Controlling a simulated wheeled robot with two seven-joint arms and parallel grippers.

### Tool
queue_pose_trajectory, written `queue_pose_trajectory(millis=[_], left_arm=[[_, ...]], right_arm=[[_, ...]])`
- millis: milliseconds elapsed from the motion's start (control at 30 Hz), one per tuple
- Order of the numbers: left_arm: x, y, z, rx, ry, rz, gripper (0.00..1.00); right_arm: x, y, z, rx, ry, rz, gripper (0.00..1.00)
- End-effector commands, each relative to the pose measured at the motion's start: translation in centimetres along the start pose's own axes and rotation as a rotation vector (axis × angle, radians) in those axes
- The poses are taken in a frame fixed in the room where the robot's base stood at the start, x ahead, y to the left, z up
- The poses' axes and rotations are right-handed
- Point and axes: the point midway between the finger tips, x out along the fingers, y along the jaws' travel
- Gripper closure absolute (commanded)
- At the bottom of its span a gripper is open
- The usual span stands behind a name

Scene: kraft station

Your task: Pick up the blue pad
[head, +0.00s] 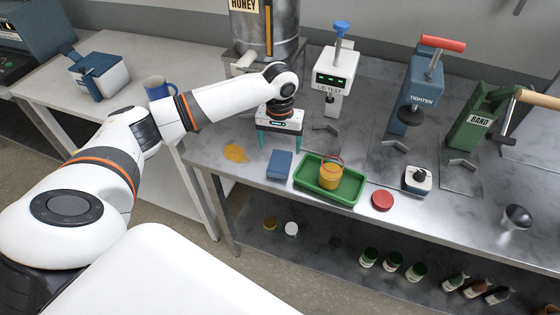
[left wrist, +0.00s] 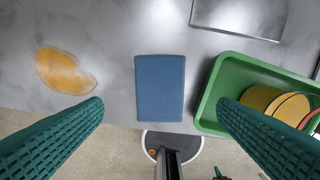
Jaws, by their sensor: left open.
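The blue pad (head: 280,164) lies flat on the metal bench near its front edge, left of the green tray. In the left wrist view the blue pad (left wrist: 160,88) lies between my two fingers, slightly beyond their tips. My left gripper (head: 279,143) is open and empty, above the bench just behind the pad in the head view. Its green fingers (left wrist: 160,108) stand wide apart, and neither touches the pad. My right gripper is not in view.
An orange spill (head: 236,153) is left of the pad. The green tray (head: 345,192) holding a yellow jar (head: 330,176) stands close on its right. A red lid (head: 382,200) lies beyond. The lid test stand (head: 335,82) and a honey tank (head: 262,30) stand behind.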

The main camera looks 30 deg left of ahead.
Motion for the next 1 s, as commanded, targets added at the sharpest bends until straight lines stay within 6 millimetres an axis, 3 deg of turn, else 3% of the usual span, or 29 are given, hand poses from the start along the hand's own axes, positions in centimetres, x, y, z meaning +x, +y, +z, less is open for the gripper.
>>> queue_pose_trajectory(millis=[267,500,800,1000], left_arm=[[2.2,0.0,0.0,0.001,0.001,0.001,0.18],[5.8,0.0,0.0,0.002,0.001,0.001,0.18],[6.5,0.0,0.0,0.002,-0.002,0.000,0.18],[6.5,0.0,0.0,0.002,-0.002,0.000,0.49]], right_arm=[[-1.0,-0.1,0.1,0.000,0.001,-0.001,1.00],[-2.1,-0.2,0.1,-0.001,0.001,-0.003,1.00],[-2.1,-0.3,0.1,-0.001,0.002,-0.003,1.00],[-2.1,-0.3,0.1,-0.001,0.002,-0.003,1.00]])
